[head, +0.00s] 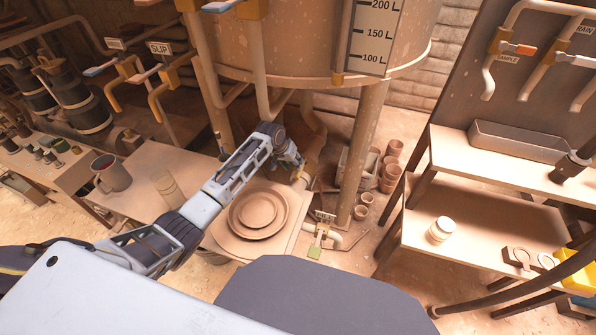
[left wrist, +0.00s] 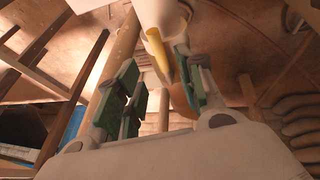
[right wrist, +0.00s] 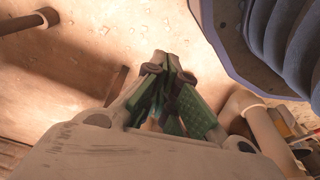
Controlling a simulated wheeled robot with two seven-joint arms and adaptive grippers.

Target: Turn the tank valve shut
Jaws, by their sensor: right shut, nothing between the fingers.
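The tank (head: 300,40) stands at the top middle of the head view with a level scale on its front. A yellow valve lever (left wrist: 157,52) hangs from a pale pipe (left wrist: 160,14) in the left wrist view. My left gripper (head: 298,176) is under the tank. In the left wrist view its green-padded fingers (left wrist: 158,95) are apart, with the lever between and beyond them, nearer the right finger. I cannot tell whether they touch. My right gripper (right wrist: 166,68) is shut and empty over the floor, and I cannot make it out in the head view.
A tank leg (head: 362,150) and stacked pots (head: 391,172) stand right of my left gripper. Plates (head: 257,212) lie below it. A green-handled low valve (head: 315,252) sits near the floor. A mug (head: 112,173) is at left; a shelf bench (head: 475,230) is at right.

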